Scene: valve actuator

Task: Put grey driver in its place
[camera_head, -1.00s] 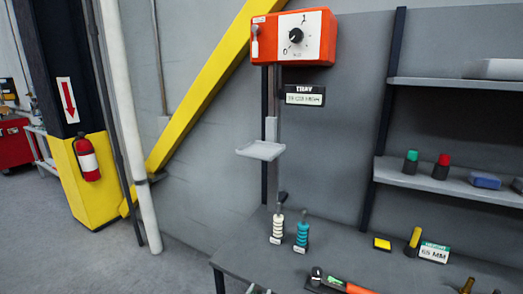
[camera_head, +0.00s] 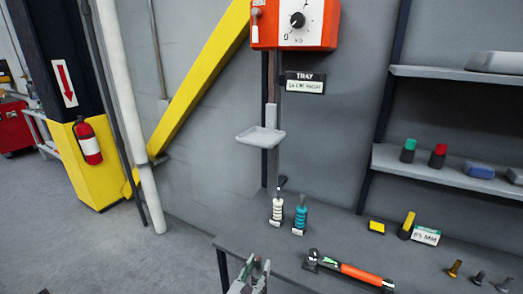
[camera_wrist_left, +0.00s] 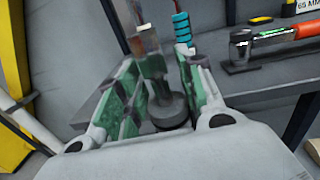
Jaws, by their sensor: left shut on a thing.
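My left gripper (camera_head: 250,272) shows at the bottom of the head view, in front of the bench's near edge. In the left wrist view, its green-padded fingers (camera_wrist_left: 155,92) are shut on a grey piece with a dark round base (camera_wrist_left: 170,108), which I take to be the grey driver. The fingers partly hide it. On the bench behind stand a white ringed piece (camera_head: 277,210) and a teal ringed piece (camera_head: 300,215), side by side and upright, with small labels at their feet. The teal one also shows in the left wrist view (camera_wrist_left: 182,28). My right gripper is not in view.
The grey bench (camera_head: 345,240) carries a hammer-like tool with an orange handle (camera_head: 360,274), a yellow block (camera_head: 376,227) and a yellow-topped piece (camera_head: 407,225). A small tray (camera_head: 261,137) hangs on a post below an orange control box (camera_head: 295,22). Shelves stand right.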

